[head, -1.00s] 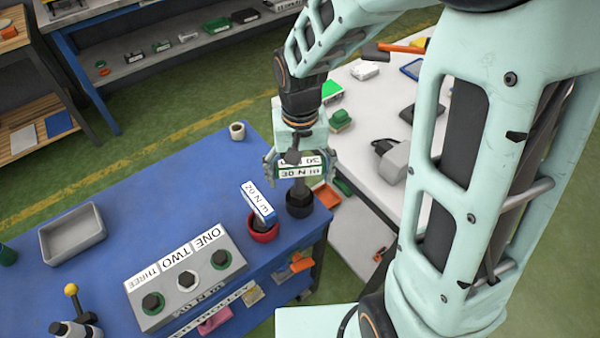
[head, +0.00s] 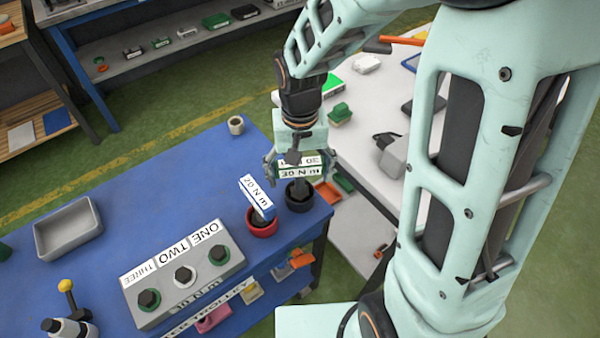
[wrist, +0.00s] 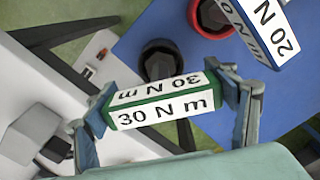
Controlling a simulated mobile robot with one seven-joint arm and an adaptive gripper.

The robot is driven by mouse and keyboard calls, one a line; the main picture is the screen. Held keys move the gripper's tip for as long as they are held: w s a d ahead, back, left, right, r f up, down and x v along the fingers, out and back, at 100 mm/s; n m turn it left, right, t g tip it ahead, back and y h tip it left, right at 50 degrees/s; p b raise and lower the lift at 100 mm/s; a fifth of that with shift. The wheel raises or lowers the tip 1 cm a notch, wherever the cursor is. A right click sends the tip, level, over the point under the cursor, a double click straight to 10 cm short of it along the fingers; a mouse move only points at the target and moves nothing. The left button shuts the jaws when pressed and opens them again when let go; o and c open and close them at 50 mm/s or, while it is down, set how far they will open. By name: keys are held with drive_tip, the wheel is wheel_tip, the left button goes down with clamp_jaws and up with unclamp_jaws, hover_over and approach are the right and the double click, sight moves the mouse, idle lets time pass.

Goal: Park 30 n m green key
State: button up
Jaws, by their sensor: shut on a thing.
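The green key with white "30 N m" labels (wrist: 160,108) is held sideways across my gripper (head: 300,170), whose fingers are shut on its two ends. In the head view the key (head: 299,167) is right above the black cup (head: 300,202) near the table's right corner. A dark stem shows between key and cup; I cannot tell how deep it reaches. The wrist view shows the black cup (wrist: 145,56) just beyond the key. The blue "20 N m" key (head: 256,197) stands tilted in the red cup (head: 262,229), left of the black cup.
A grey block marked ONE, TWO, THREE (head: 210,266) with several bolts stands at the blue table's front. A white bench (head: 365,120) with tools is at right.

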drive_tip(key=shift+f+b, duration=0.35)
drive_tip(key=shift+f, duration=0.15)
drive_tip(key=o, duration=1.6)
drive_tip(key=shift+o, duration=0.2)
drive_tip(key=shift+r, duration=0.1)
wheel_tip(320, 180, up, 12)
drive_tip(key=shift+f, duration=0.1)
